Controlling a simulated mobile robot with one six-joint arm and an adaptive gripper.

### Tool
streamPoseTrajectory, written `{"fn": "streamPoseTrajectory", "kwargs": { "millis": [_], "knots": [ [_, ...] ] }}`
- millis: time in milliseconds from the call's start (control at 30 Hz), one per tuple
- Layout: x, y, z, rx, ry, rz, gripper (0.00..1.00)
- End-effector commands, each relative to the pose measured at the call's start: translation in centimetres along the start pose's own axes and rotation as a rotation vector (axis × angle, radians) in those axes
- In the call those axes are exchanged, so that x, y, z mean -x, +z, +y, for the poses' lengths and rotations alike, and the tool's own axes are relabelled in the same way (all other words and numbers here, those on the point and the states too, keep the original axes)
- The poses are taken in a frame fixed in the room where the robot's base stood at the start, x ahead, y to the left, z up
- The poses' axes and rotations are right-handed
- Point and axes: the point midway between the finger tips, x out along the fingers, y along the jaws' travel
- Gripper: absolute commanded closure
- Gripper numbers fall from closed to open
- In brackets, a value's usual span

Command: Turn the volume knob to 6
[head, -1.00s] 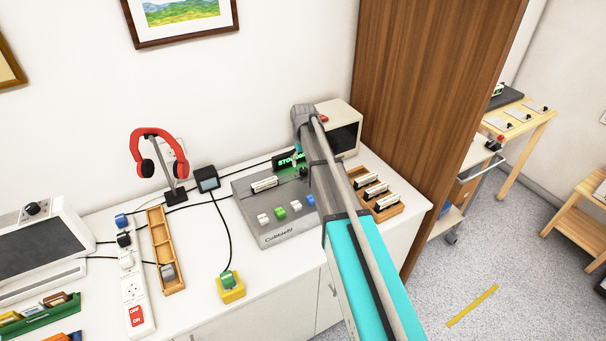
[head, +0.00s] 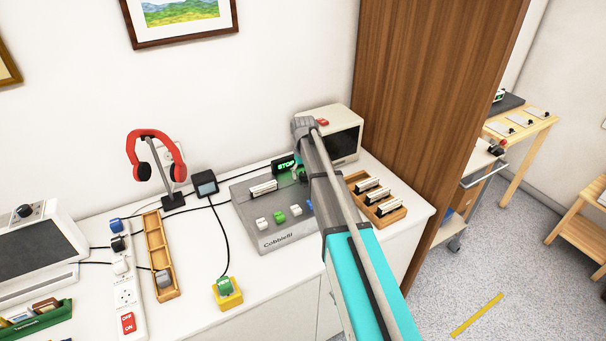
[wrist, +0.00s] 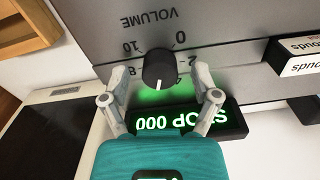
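The volume knob (wrist: 158,70) is a dark round knob on the grey panel, under the upside-down word VOLUME in the wrist view. Its scale shows 0 and 2 on the right, 4 at lower right, 8 and 10 on the left; the 6 is hard to make out. A small pale mark shows on the knob's lower side. My gripper (wrist: 160,76) is open, with one fingertip on each side of the knob and gaps visible between. In the head view my arm mostly hides the knob on the grey console (head: 285,238).
A lit green display (wrist: 170,120) reading STOP 000 lies just below the knob in the wrist view. White-labelled cartridge (head: 263,187) and coloured keys (head: 279,216) share the console. A monitor (head: 343,140) stands behind; a wooden cartridge tray (head: 390,216) is at right.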

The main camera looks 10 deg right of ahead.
Motion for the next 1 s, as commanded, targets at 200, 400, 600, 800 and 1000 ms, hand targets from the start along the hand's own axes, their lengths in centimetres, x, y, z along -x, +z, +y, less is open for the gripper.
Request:
{"fn": "streamPoseTrajectory", "kwargs": {
  "millis": [200, 400, 600, 800, 1000],
  "knots": [
    [0.0, 0.0, 0.0, 0.0, 0.0, 0.0, 0.64],
    [0.0, 0.0, 0.0, 0.0, 0.0, 0.0, 1.0],
    [-0.01, 0.0, -0.01, -0.025, 0.0, 0.0, 1.0],
    [-0.01, 0.0, -0.02, -0.107, 0.0, 0.0, 1.0],
    [-0.01, 0.01, -0.03, -0.13, 0.0, 0.0, 1.0]
  ]
}}
